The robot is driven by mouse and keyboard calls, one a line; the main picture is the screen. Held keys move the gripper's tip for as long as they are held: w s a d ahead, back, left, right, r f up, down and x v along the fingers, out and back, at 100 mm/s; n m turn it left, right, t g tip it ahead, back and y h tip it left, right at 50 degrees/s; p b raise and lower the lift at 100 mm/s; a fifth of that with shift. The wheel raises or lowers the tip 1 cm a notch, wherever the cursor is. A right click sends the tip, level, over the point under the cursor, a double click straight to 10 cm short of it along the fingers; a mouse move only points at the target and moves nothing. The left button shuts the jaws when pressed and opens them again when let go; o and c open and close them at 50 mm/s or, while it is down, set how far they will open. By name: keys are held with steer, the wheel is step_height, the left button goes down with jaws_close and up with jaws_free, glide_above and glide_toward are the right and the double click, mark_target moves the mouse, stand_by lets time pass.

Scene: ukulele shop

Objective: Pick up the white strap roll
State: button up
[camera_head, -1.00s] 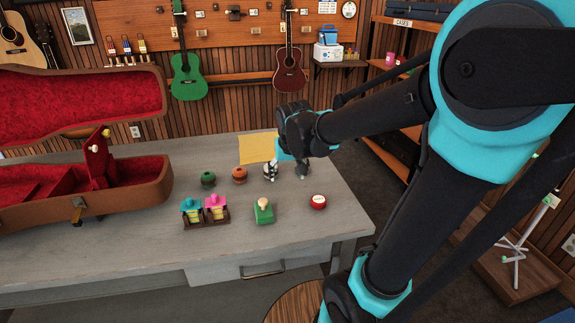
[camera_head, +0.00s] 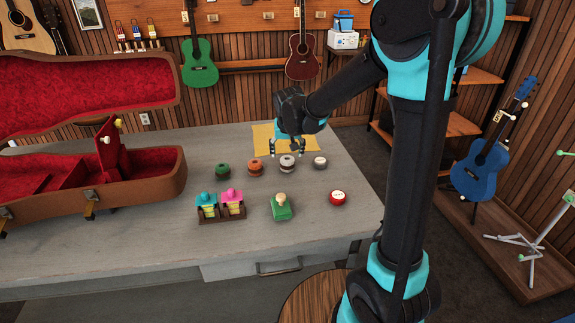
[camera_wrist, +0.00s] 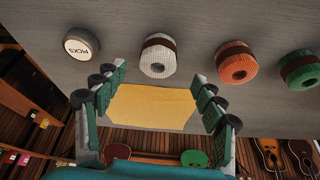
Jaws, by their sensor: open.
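The white strap roll (camera_head: 287,163) stands on the grey workbench, a pale ribbed roll with a dark band. It is between the orange roll and a grey round tin in the head view. In the wrist view the white roll (camera_wrist: 158,57) lies beyond the fingertips, roughly between their lines. My gripper (camera_head: 288,152) is open and empty, just above and behind the white roll, apart from it as far as I can tell. Its two spread fingers also show in the wrist view (camera_wrist: 158,82).
Beside it are the orange roll (camera_head: 255,166), green roll (camera_head: 223,170) and grey picks tin (camera_head: 320,162). A yellow cloth (camera_head: 264,140) lies behind. An open case (camera_head: 150,185) fills the left.

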mark_target(287, 159)
steer(key=shift+x, duration=3.3)
steer(key=shift+d, duration=0.15)
steer(key=shift+c, duration=0.2)
steer(key=c, duration=1.3)
steer(key=shift+o, duration=0.2)
steer(key=shift+r, duration=0.15)
